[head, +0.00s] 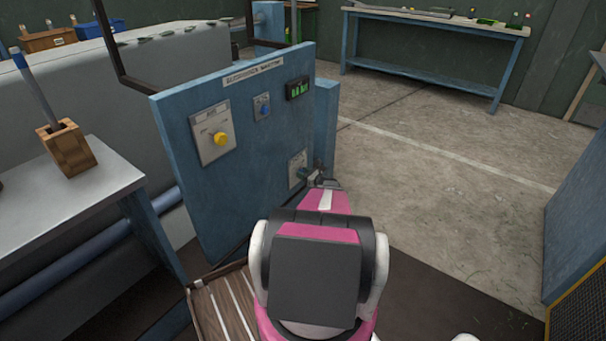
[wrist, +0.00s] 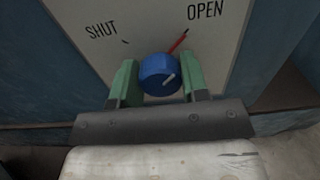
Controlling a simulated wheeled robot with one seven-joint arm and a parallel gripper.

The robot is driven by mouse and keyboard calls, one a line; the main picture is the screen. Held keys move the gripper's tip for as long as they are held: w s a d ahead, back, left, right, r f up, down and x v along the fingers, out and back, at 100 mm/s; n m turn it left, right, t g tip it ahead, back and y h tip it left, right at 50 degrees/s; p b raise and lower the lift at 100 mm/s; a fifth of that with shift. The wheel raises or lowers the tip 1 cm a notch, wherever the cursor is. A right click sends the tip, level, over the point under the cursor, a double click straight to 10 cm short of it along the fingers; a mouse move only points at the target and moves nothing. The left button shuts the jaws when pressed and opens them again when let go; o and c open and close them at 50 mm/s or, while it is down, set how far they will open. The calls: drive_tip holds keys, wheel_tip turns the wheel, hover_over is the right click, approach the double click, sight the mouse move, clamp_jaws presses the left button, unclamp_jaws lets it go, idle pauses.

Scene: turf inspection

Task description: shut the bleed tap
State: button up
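A red pointer reaches from the knob toward OPEN. My gripper (wrist: 160,82) has one green finger on each side of the knob, and both appear to touch it. In the head view, my gripper (head: 318,181) is at the lower right of the blue panel, by the small tap plate (head: 297,169). My gripper and arm partly hide the tap there.
The blue panel (head: 258,150) also carries a yellow knob (head: 221,138), a small blue knob (head: 264,110) and a green-lit display (head: 297,88). A bench with a wooden block (head: 68,148) stands at left. Open floor (head: 440,150) lies right of the panel.

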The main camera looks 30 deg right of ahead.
drive_tip(key=shift+n, duration=0.3)
drive_tip(key=n, duration=0.3)
drive_tip(key=shift+n, duration=0.3)
drive_tip(key=n, duration=0.4)
drive_tip(key=shift+n, duration=0.3)
drive_tip(key=n, duration=0.9)
drive_tip(key=shift+d, duration=0.1)
drive_tip(key=o, duration=0.9)
